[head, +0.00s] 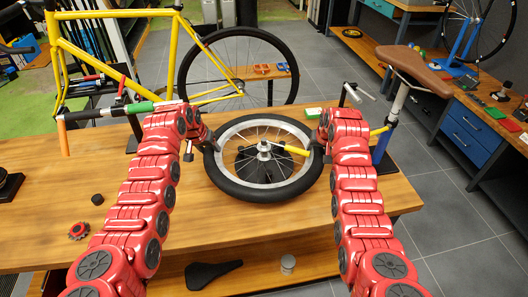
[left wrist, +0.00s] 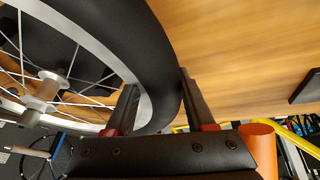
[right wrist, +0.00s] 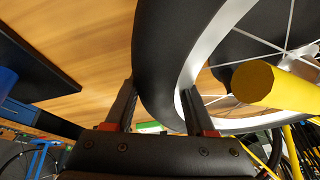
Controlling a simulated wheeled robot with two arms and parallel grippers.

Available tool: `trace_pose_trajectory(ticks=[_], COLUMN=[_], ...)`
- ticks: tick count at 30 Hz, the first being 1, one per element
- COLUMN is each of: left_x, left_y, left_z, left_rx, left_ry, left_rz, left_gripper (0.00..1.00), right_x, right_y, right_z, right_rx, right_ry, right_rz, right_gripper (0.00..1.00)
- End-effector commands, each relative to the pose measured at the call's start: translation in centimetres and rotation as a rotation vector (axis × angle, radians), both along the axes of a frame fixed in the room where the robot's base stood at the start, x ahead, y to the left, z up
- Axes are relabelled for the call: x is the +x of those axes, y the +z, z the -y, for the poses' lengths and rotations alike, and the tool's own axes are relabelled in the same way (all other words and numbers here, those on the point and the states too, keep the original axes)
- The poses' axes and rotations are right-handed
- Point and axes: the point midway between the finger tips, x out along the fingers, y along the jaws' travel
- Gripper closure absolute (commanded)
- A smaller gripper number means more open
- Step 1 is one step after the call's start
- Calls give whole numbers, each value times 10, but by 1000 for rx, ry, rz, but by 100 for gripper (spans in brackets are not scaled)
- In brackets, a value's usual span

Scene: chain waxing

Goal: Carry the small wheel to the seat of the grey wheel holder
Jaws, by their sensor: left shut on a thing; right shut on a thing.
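The small wheel (head: 265,193) has a black tyre, a silver rim and thin spokes. It lies nearly flat over the middle of the wooden table. My left gripper (head: 211,143) is shut across the tyre and rim on its left side; the left wrist view shows the tyre (left wrist: 155,45) between the fingers. My right gripper (head: 324,146) is shut on the right side, with the tyre (right wrist: 153,60) between its fingers. A dark shape, likely the wheel holder (head: 247,167), shows through the spokes below the hub. I cannot tell whether the wheel touches it.
A yellow-handled part (head: 292,149) lies beside the hub. A yellow bicycle frame (head: 110,60) stands behind the wooden table (head: 150,225). A brown saddle (head: 414,68) stands on a post at the right. A small cog (head: 79,231) and a black piece (head: 97,199) lie at the left.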

Motion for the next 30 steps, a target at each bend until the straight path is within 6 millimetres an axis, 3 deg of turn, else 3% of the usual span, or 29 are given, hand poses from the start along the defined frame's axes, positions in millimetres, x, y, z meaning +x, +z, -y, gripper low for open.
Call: trace_pose_trajectory(ticks=[14,30], left_x=[0,1], left_y=[7,52], left_z=[0,0], left_rx=[0,1], left_ry=[0,1], left_rz=[1,2], left_gripper=[100,100], right_x=[0,1], right_y=[6,52], right_z=[0,0], right_rx=[0,0], right_ry=[0,0], right_rz=[1,2], right_gripper=[100,100])
